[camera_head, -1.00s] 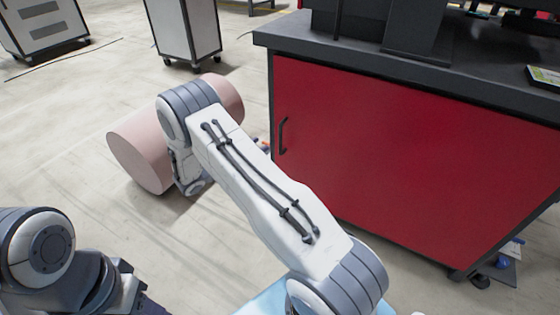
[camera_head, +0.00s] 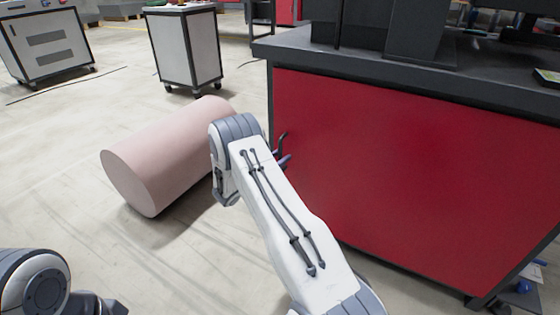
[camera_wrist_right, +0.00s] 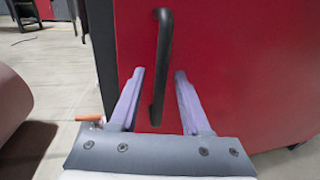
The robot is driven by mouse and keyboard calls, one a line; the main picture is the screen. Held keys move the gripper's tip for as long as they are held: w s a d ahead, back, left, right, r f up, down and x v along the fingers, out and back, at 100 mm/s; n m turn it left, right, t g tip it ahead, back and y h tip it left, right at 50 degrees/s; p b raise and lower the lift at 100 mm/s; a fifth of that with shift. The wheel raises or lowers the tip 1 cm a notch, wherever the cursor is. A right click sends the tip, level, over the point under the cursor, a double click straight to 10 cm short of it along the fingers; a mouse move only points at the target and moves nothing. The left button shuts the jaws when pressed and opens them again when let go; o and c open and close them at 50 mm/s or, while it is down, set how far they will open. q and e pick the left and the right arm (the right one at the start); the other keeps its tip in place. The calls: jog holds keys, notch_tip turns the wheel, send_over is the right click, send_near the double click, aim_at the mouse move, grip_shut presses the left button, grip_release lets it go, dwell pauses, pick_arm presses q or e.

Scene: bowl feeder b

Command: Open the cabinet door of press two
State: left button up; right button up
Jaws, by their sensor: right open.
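The cabinet of press two has a red door (camera_head: 410,165) under a dark top, and it looks closed. Its black bar handle (camera_head: 283,143) is upright near the door's left edge. In the right wrist view the handle (camera_wrist_right: 161,65) stands between the two purple fingers of my right gripper (camera_wrist_right: 160,78). That gripper is open, with a finger on each side of the handle and gaps to both. In the head view the right gripper (camera_head: 284,160) is mostly hidden behind my forearm, with its fingertips at the handle. My left gripper is out of view; only part of my left arm shows at lower left.
A pink cylinder (camera_head: 165,160) lies on the floor left of my right arm. A white wheeled cabinet (camera_head: 188,48) and a grey-white cabinet (camera_head: 48,45) stand farther back. The black worktop (camera_head: 480,85) overhangs the door. Floor in front of the door is partly clear.

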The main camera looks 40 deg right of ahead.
jog(key=shift+d, duration=0.15)
grip_shut()
dwell(1.4)
